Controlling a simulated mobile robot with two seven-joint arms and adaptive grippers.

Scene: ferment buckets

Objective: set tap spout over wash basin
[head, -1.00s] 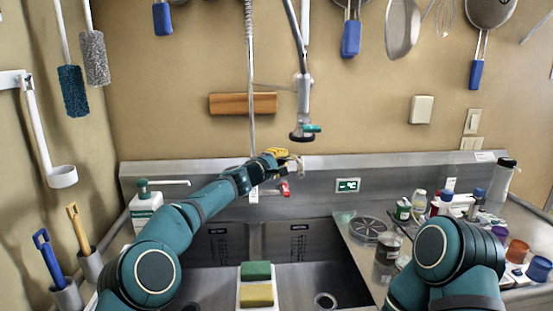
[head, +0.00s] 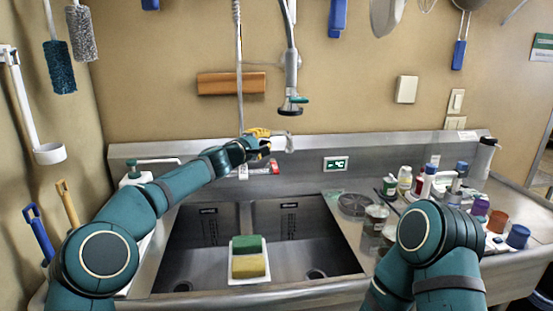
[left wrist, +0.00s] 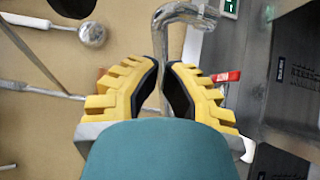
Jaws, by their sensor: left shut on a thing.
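The chrome tap spout (head: 289,142) stands at the back wall of the sink, and its bent end lies toward the right basin in the head view. My left gripper (head: 264,143) has yellow fingers and is shut on the spout. In the left wrist view the spout (left wrist: 185,14) runs up between the fingers of the gripper (left wrist: 168,65). A red tap lever (head: 275,168) sits just below; it also shows in the left wrist view (left wrist: 226,76). The steel sink has a left basin (head: 195,250) and a right basin (head: 320,245). My right gripper is out of view.
A white tray with a green and a yellow sponge (head: 248,267) stands at the sink's middle. A spray hose head (head: 291,105) hangs above the spout. A soap bottle (head: 134,175) is at the left, and several bottles (head: 428,181) crowd the right counter.

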